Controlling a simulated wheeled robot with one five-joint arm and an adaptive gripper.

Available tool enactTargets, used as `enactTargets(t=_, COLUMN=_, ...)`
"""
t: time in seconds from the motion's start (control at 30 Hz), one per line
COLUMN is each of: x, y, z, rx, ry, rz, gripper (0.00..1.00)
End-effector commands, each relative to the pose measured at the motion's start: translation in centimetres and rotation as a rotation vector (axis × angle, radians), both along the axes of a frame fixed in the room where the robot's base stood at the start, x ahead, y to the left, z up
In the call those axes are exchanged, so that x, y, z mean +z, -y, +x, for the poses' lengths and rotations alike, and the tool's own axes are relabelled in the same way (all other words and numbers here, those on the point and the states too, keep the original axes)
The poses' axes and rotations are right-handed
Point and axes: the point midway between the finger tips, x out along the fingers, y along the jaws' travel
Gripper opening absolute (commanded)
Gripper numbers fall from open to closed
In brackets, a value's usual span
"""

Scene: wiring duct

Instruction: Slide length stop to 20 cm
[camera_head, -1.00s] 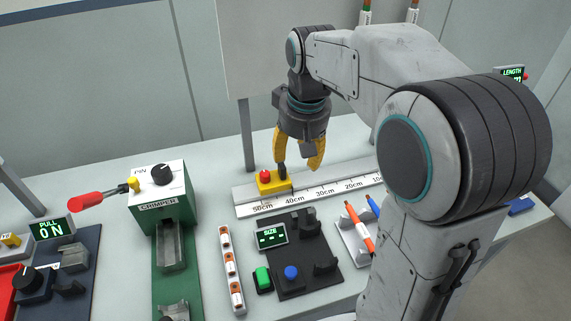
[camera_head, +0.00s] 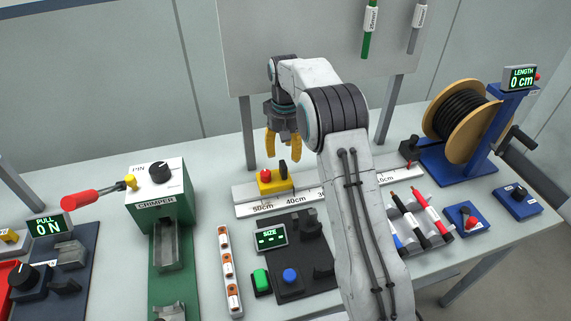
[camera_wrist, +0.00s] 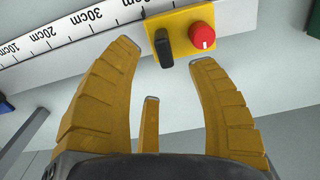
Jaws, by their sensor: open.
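The length stop is a yellow block (camera_head: 268,187) with a red knob and an upright black handle. It sits on the ruler rail (camera_head: 240,194), above the stretch between the 50cm and 40cm labels. My gripper (camera_head: 284,153) is open and empty above the stop, its yellow fingers pointing down. In the wrist view the yellow block (camera_wrist: 184,20) lies just beyond the tips of my gripper (camera_wrist: 165,55), with the black handle ahead of the gap between them. The 10cm, 20cm and 30cm labels show left of it there. My arm hides the rail's middle in the head view.
The green crimper (camera_head: 166,207) stands left of the rail. The SIZE device (camera_head: 298,265) is in front of it.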

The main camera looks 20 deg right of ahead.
Motion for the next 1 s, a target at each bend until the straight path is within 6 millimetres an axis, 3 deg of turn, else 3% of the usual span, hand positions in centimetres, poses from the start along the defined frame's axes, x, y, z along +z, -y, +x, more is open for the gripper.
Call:
enactTargets(t=0.3, x=-4.0, y=0.0, z=-0.1, rx=0.0, ry=-0.004, rz=0.0, gripper=0.53)
enactTargets(t=0.5, x=-5.5, y=0.0, z=-0.1, rx=0.0, ry=-0.001, rz=0.0, gripper=0.53)
enactTargets(t=0.93, x=-6.1, y=0.0, z=-0.1, rx=0.0, ry=0.0, rz=0.0, gripper=0.56)
enactTargets(t=1.0, x=-6.0, y=0.0, z=-0.1, rx=0.0, ry=0.0, rz=0.0, gripper=0.49)
